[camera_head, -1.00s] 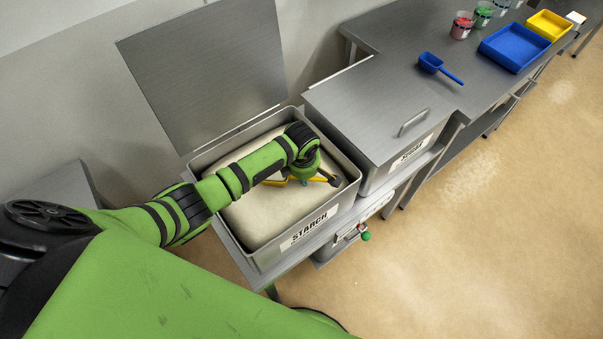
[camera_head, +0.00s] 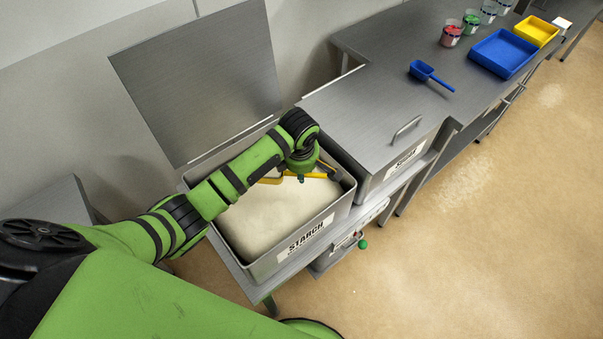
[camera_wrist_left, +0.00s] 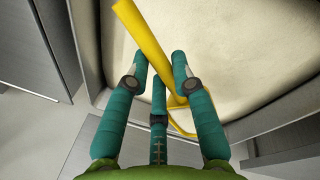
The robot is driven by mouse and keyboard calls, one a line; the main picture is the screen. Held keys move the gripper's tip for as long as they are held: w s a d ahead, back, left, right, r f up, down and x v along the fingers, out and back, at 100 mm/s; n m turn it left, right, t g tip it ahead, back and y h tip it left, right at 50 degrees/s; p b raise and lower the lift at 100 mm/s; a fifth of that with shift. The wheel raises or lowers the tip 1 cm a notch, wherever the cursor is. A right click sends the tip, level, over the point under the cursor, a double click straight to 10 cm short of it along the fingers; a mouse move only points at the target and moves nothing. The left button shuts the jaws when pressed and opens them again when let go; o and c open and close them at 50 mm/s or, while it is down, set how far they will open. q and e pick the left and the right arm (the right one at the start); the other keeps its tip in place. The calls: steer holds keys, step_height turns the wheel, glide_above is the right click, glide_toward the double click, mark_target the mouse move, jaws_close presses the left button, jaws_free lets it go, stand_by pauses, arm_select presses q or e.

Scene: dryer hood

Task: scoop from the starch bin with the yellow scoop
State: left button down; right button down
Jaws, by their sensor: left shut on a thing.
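The starch bin (camera_head: 262,274) is a grey metal box with a "STARCH" label on its front, its lid (camera_head: 205,85) raised at the back. Pale starch (camera_head: 262,218) fills much of it. My left arm reaches over the bin from the left. My left gripper (camera_wrist_left: 160,68) is shut on the handle of the yellow scoop (camera_wrist_left: 143,36), which slants between its teal fingers. In the head view the yellow scoop (camera_head: 270,181) shows only in part, at the bin's back right, under my wrist. Its bowl is mostly hidden, so I cannot tell what it holds.
A second bin with a closed lid (camera_head: 365,105) and handle stands right beside the starch bin. A blue scoop (camera_head: 421,70), a blue tray (camera_head: 503,52), a yellow tray (camera_head: 537,30) and several cups are on the bench beyond. The floor at right is clear.

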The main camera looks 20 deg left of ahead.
arm_select(q)
steer(key=shift+w+d+r, duration=0.1)
steer(key=shift+d+r, duration=0.05)
steer(key=shift+r, duration=1.15)
steer(key=shift+d+r, duration=0.1)
steer(key=shift+r, duration=1.2)
